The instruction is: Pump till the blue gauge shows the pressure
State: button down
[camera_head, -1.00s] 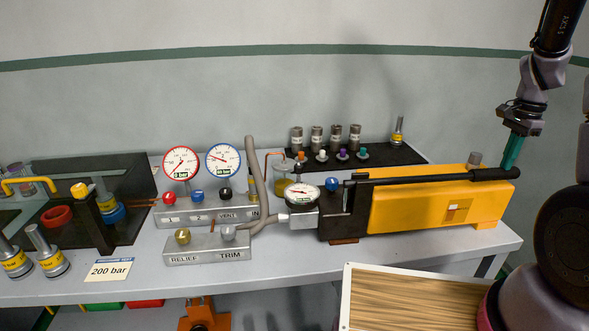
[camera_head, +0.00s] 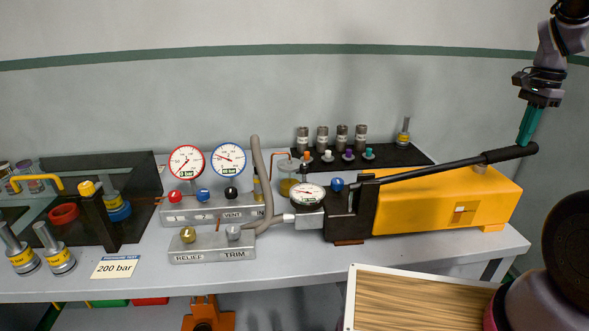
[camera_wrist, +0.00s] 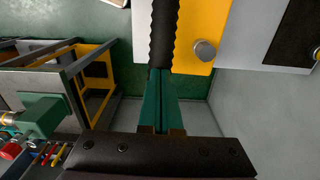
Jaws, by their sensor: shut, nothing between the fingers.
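The yellow hand pump (camera_head: 425,207) stands on the right of the bench. Its long black handle (camera_head: 440,167) slopes up to the right, its end raised above the yellow body. My gripper (camera_head: 523,143) has teal fingers pointing down at the handle's end. In the wrist view the fingers (camera_wrist: 160,78) are shut together, tips at the end of the ribbed black grip (camera_wrist: 165,35); I cannot tell whether they touch it. The blue-rimmed gauge (camera_head: 228,158) has a small readout that looks like 80 bar. A card (camera_head: 115,267) reads 200 bar.
A red-rimmed gauge (camera_head: 187,161) looks to read 0 bar. The valve block (camera_head: 212,252) has RELIEF and TRIM knobs. A wooden board (camera_head: 420,300) is in front; cylinders stand behind on a black mat (camera_head: 395,155).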

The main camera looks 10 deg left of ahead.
notch_tip(320, 180, up, 7)
jog(key=a, duration=0.2)
jog(key=shift+s, duration=0.3)
jog(key=shift+d, duration=0.1)
jog(key=shift+w+d+f, duration=0.1)
jog(key=shift+d+f, duration=0.15)
jog(key=shift+f, duration=0.7)
jog(key=shift+w+d+f, duration=0.1)
jog(key=shift+d+f, duration=0.1)
jog(key=shift+f, duration=0.75)
jog(key=shift+d+f, duration=0.25)
jog(key=shift+f, duration=0.8)
jog(key=shift+w+d+f, duration=0.1)
jog(key=shift+d+f, duration=0.15)
jog(key=shift+f, duration=0.85)
jog(key=shift+w+d+f, duration=0.1)
jog(key=shift+d+f, duration=0.15)
jog(key=shift+f, duration=0.85)
